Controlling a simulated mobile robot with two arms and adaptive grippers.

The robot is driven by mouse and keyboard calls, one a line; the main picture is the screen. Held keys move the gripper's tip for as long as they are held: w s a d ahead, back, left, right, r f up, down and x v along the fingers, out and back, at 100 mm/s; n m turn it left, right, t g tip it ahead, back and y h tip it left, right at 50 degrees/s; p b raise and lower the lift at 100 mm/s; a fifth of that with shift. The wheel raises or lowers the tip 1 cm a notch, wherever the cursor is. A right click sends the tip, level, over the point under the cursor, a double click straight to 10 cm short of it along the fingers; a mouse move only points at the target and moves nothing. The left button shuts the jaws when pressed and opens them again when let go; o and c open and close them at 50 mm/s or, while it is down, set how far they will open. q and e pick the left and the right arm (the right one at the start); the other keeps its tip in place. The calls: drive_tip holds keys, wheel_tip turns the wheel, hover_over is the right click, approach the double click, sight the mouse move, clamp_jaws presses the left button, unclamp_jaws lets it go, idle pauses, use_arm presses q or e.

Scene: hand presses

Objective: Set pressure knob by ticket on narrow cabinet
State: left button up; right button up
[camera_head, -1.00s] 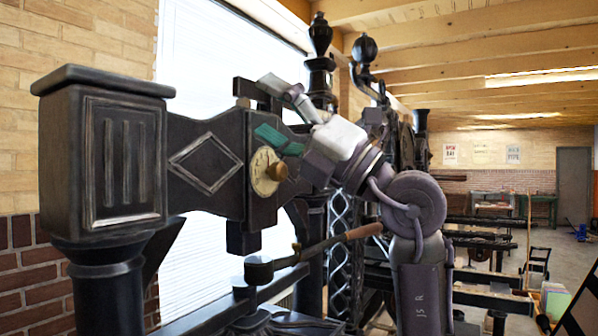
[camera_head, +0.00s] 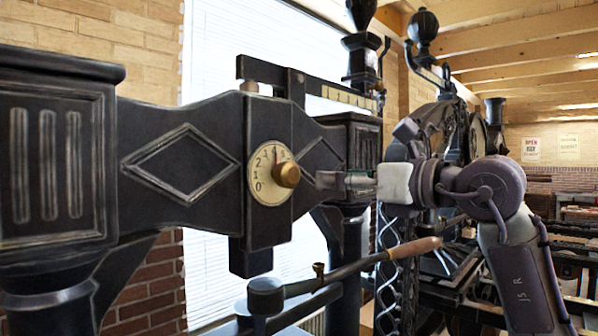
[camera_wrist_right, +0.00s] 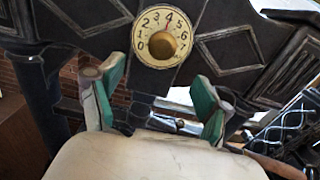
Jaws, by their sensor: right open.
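The brass pressure knob (camera_head: 286,174) sits at the centre of a cream round dial (camera_head: 263,187) on the black press beam. In the right wrist view the knob (camera_wrist_right: 162,45) is ahead of the gripper, and the dial (camera_wrist_right: 148,25) shows numbers from 0 upward, with a small reddish mark near 4. My right gripper (camera_head: 322,180) is to the right of the knob, apart from it. In the wrist view its green-padded fingers (camera_wrist_right: 159,82) are spread wide with nothing between them. No ticket or narrow cabinet can be made out. My left gripper is out of view.
A lever with a wooden handle (camera_head: 413,248) sticks out below the dial, under my right arm. The black press beam (camera_head: 180,175) and its left column head (camera_head: 55,160) fill the left side. More presses and posters stand behind at right.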

sight(293, 177)
drive_tip(key=p+x, duration=0.2)
drive_tip(key=x, duration=0.4)
drive_tip(key=shift+w+r+p, duration=0.1)
drive_tip(key=shift+p, duration=0.3)
drive_tip(key=p+x, duration=0.2)
drive_tip(key=x, duration=0.2)
drive_tip(key=shift+w+d, duration=0.1)
drive_tip(key=shift+w, duration=0.05)
drive_tip(key=shift+w+a, duration=0.2)
drive_tip(key=shift+a, duration=0.1)
drive_tip(key=shift+w+a, duration=0.1)
drive_tip(key=shift+a, duration=0.1)
drive_tip(key=shift+w+f, duration=0.15)
drive_tip(key=shift+f, duration=0.1)
drive_tip(key=shift+c, duration=0.4)
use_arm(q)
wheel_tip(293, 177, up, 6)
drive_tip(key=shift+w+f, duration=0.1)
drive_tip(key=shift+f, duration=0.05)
use_arm(e)
drive_tip(key=c, duration=1.1)
